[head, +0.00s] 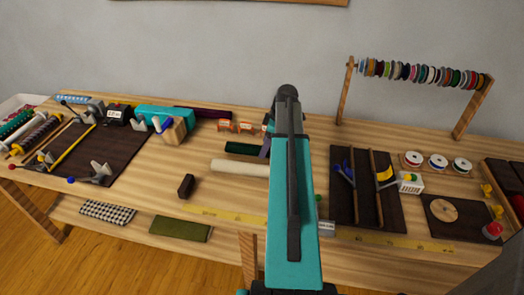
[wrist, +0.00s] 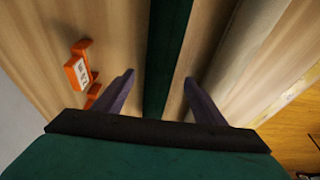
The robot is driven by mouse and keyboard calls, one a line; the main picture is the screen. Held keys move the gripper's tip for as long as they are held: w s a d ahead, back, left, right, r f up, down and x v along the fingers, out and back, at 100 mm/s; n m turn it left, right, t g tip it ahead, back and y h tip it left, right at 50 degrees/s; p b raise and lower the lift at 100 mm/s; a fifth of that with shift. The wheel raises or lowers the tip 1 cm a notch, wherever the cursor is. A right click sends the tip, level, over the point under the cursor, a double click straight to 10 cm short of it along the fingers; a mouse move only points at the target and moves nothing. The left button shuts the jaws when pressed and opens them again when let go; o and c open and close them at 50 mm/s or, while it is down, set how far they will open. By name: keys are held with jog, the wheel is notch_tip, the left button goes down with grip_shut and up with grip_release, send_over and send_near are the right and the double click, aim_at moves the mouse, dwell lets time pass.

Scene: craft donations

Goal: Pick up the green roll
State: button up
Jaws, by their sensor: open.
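The green roll (head: 242,149) is a dark green cylinder lying on the wooden table, left of my arm in the head view. In the wrist view the green roll (wrist: 168,45) runs from the top edge down between my fingers. My gripper (wrist: 158,77) is open, with one purple finger on each side of the roll and visible gaps to it. In the head view a purple finger of my gripper (head: 266,146) shows at the roll's right end; the rest is hidden behind my arm. I cannot tell how high the fingers are above the table.
A cream roll (head: 240,168) lies parallel in front of the green one, close to my right finger in the wrist view (wrist: 243,45). Orange holders with a white label (wrist: 78,72) stand on the other side. A dark brown block (head: 186,186) sits front left.

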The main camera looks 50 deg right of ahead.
jog(key=shift+p+x, duration=0.4)
jog(key=shift+x, duration=1.25)
jog(key=shift+w, duration=0.1)
jog(key=c, duration=1.3)
jog(key=shift+o, duration=0.2)
jog(key=shift+r, duration=0.15)
jog(key=shift+r+b, duration=1.2)
jog(key=shift+r, duration=3.7)
